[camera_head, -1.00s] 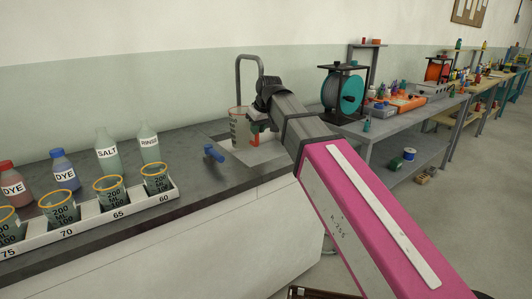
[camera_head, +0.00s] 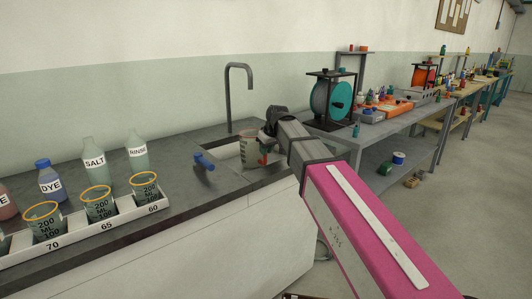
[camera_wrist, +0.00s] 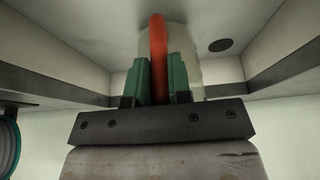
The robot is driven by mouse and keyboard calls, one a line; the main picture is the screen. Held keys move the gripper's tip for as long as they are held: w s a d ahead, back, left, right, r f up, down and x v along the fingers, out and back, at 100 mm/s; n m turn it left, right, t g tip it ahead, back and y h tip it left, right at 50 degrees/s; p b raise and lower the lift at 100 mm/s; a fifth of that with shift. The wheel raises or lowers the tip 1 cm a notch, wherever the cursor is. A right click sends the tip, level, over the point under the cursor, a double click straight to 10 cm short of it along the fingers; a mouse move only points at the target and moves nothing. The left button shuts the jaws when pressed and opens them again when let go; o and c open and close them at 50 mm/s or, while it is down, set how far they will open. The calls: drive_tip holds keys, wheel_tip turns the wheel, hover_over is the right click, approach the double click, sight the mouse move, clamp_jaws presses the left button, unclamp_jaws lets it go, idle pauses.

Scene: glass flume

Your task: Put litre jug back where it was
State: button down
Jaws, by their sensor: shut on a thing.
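My gripper (camera_head: 265,148) is shut on the red handle (camera_wrist: 158,55) of the litre jug. The jug (camera_head: 248,152) is clear-walled and looks upright in the camera_head view, over or in the sink, to the right of the tap. In the camera_wrist view the green finger pads (camera_wrist: 160,80) flank the red handle, with the pale jug body (camera_wrist: 183,45) behind it, partly hidden. Whether the jug's base touches the sink floor cannot be told.
The sink (camera_head: 228,150) has a grey tap (camera_head: 229,95) at its back and a blue lever (camera_head: 204,160) at its left. Several beakers stand in a white rack (camera_head: 110,223), with labelled bottles behind. A bench with a teal reel (camera_head: 340,97) stands at the right.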

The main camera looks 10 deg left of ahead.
drive_tip(key=shift+f, duration=0.65)
drive_tip(key=c, duration=1.1)
unclamp_jaws()
drive_tip(key=shift+o, duration=0.2)
drive_tip(key=v, duration=1.2)
